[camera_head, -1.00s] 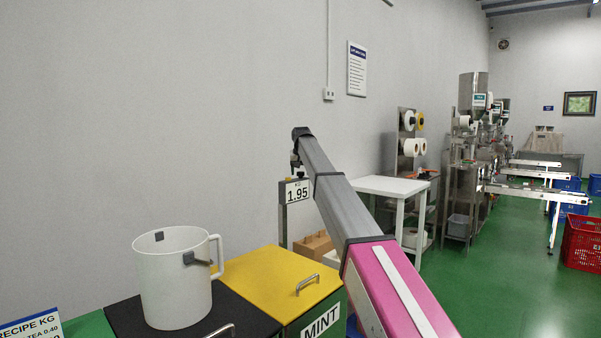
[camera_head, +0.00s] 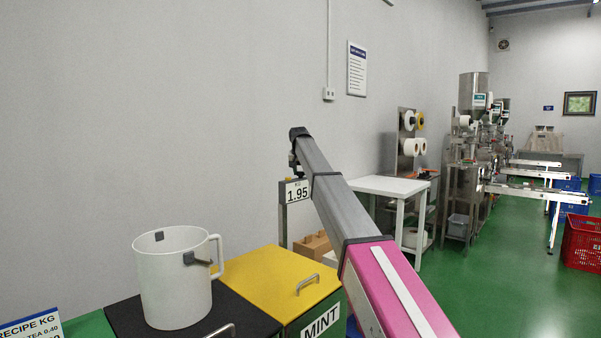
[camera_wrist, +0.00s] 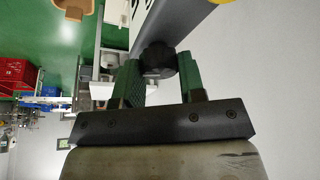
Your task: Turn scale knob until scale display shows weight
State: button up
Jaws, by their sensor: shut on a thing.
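In the wrist view the scale knob (camera_wrist: 157,60) is a dark round knob at the edge of the display housing. My gripper (camera_wrist: 158,75) has green fingers on both sides of the knob and is shut on it. In the head view the knob and my fingers are hidden behind my arm's end.
A white jug (camera_head: 175,275) stands on a black bin lid (camera_head: 228,312) beside the yellow MINT bin (camera_head: 270,282). A white table (camera_head: 390,187) and packing machines (camera_head: 470,150) stand behind. A red crate (camera_head: 582,242) is at the far right on the green floor.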

jog(key=m, duration=0.2)
jog(key=m+h, duration=0.1)
jog(key=m, duration=0.1)
jog(key=shift+a+h, duration=0.1)
jog(key=shift+h, duration=0.2)
jog(key=shift+m+g+h, duration=0.5)
jog(key=shift+m, duration=1)
jog(key=o, duration=0.9)
jog(key=shift+o, duration=0.2)
jog(key=shift+r, duration=0.15)
jog(key=v, duration=1)
jog(key=shift+r, duration=0.3)
jog(key=shift+s, duration=0.15)
